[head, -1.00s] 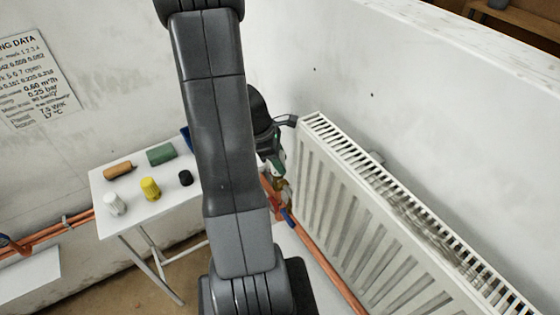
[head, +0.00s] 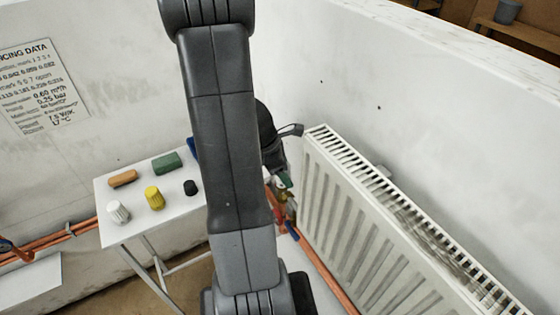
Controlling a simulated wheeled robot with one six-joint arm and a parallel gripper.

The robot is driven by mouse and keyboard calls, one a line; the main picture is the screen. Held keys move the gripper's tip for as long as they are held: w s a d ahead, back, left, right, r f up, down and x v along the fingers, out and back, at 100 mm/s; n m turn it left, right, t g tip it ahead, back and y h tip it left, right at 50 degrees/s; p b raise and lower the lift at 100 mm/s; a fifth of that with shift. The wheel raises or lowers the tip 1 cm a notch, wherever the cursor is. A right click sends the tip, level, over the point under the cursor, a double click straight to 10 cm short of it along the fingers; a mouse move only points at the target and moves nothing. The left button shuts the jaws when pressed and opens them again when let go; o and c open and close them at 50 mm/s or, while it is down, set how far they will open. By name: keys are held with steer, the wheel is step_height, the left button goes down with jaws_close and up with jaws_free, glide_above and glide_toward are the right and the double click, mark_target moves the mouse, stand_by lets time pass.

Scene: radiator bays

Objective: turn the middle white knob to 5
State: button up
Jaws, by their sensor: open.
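My gripper (head: 284,140) is mostly hidden behind my own dark arm. The valve is small and partly covered by my arm. I cannot make out a white knob on it or any number mark. A loose white ribbed knob (head: 118,212) stands on the small white table (head: 172,232) at the left, away from my gripper.
On the table also stand a yellow knob (head: 154,198), a black knob (head: 190,188), an orange piece (head: 122,179) and a green block (head: 166,163). Copper pipes (head: 325,275) run below the radiator. A data sheet (head: 38,88) hangs on the left wall.

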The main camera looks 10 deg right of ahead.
steer(key=v, duration=1.3)
steer(key=shift+r+p, duration=0.25)
steer(key=shift+p, duration=0.05)
steer(key=x, duration=1.4)
steer(key=shift+a+b, duration=0.15)
steer(key=shift+b, duration=0.25)
steer(key=shift+m, duration=0.5)
